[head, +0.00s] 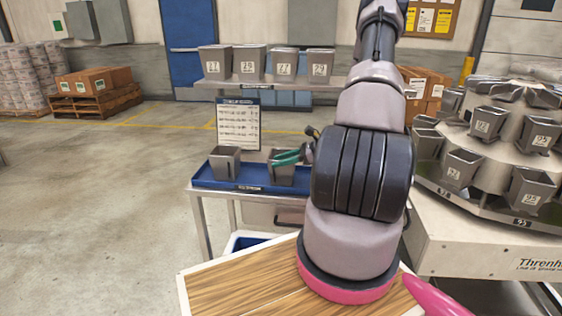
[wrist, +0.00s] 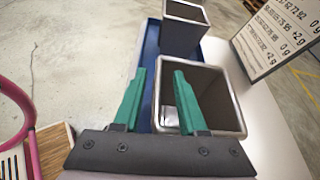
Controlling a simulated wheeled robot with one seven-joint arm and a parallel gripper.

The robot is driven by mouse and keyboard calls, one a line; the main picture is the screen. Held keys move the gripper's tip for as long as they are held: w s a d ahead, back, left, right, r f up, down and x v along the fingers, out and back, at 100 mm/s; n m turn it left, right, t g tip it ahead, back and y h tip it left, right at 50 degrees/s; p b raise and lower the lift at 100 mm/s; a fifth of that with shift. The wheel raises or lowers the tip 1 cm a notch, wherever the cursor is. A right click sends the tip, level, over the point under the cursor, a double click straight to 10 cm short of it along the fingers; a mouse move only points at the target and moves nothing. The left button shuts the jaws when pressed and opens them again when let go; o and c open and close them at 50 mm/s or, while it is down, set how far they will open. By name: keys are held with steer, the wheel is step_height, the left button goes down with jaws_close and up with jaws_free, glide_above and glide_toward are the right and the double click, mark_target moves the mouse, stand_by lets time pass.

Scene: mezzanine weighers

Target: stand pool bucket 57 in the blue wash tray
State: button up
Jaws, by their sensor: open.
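The blue wash tray (head: 235,187) is on the bench left of my arm; its blue edge also shows in the wrist view (wrist: 151,62). A grey bucket (head: 225,164) stands at its left, and another grey bucket (head: 281,175) stands upright at its right. No number is readable on either, so I cannot tell whether one is bucket 57. My gripper (head: 276,158) is at the right bucket's rim. In the wrist view my gripper (wrist: 159,72) is open, one green finger over the bucket's opening (wrist: 215,85) and the other outside its left wall.
A printed board (head: 238,126) stands behind the tray. Several numbered grey buckets line the shelf (head: 215,84) above. A weigher carousel (head: 490,205) with several numbered buckets stands at the right. A wooden top (head: 235,290) is in front.

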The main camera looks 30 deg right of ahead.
steer(key=shift+r, duration=0.1)
steer(key=v, duration=1.2)
steer(key=a+r+n+g+h, duration=0.1)
steer(key=a+r+n+g, duration=0.4)
steer(key=a+r, duration=0.4)
steer(key=s+a+r+n+t+h, duration=0.1)
steer(key=s+a+r+n+h, duration=0.1)
steer(key=s+a+r+n, duration=0.2)
steer(key=s+a+r+n+t+h, duration=0.1)
steer(key=s+a+r+n+h, duration=0.2)
steer(key=r, duration=0.8)
steer(key=s+a+r+n+t+h, duration=0.2)
steer(key=s+a+r+n, duration=0.4)
steer(key=s+r+n, duration=0.2)
steer(key=shift+s+a+h, duration=0.4)
steer(key=shift+s, duration=0.05)
